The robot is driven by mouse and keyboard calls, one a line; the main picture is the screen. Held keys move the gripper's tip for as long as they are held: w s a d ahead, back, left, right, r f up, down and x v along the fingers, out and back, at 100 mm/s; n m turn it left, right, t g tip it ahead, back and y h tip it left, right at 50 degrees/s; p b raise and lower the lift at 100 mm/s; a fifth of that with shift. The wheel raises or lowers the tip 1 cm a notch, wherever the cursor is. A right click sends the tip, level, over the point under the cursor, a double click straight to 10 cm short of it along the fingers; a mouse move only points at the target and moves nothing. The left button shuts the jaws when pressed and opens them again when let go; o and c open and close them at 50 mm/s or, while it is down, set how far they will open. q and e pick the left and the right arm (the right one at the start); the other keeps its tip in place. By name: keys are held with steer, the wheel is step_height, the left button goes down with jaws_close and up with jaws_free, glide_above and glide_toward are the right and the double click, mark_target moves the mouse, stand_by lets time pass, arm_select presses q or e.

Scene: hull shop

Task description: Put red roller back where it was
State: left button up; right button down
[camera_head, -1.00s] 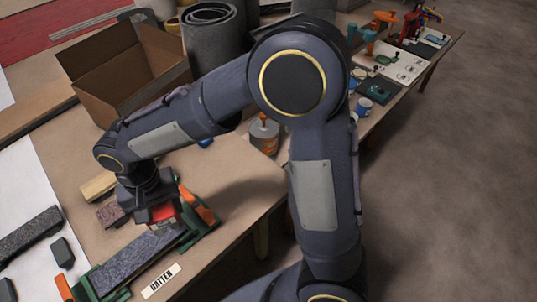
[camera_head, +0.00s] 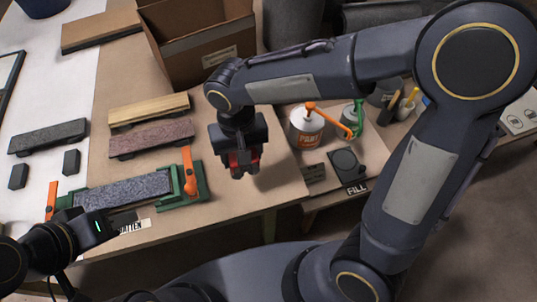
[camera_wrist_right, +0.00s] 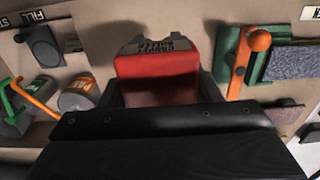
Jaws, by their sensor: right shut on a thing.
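The red roller (camera_head: 243,160) is held in my right gripper (camera_head: 240,172), above the bare brown bench to the right of the green clamping fixture. In the right wrist view the roller (camera_wrist_right: 157,78) is a red block in front of the jaws, partly hidden by the dark gripper body. Beyond it shows a grey holder with an upside-down label (camera_wrist_right: 160,45), on or near the bench top. I cannot tell whether the roller touches it. My left gripper (camera_head: 122,222) is low at the left, by the fixture's front edge; its jaw opening is unclear.
The green fixture (camera_head: 203,190) holds a grey speckled batten (camera_head: 120,190) with orange levers. Wood and abrasive blocks (camera_head: 150,138) lie behind it. A cardboard box (camera_head: 165,60) stands at the back. A paint tin (camera_head: 305,130) and a dark pad labelled FILL (camera_head: 345,162) are at the right.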

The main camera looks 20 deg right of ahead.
glide_above(267, 166)
steer(key=f, duration=0.6)
steer(key=shift+s+a+f, duration=0.15)
steer(key=shift+a+f, duration=0.15)
steer(key=shift+f, duration=0.05)
steer(key=shift+d+f, duration=0.2)
steer(key=shift+f, duration=1.6)
steer(key=shift+f+b, duration=0.25)
steer(key=shift+b, duration=0.1)
steer(key=shift+s+f+b, duration=0.1)
steer(key=shift+f+b, duration=0.35)
steer(key=shift+f, duration=0.05)
steer(key=c, duration=0.8)
jaws_free()
steer(key=shift+c, duration=0.2)
steer(key=o, duration=0.4)
steer(key=shift+w+d+f, duration=0.1)
steer(key=shift+w, duration=0.1)
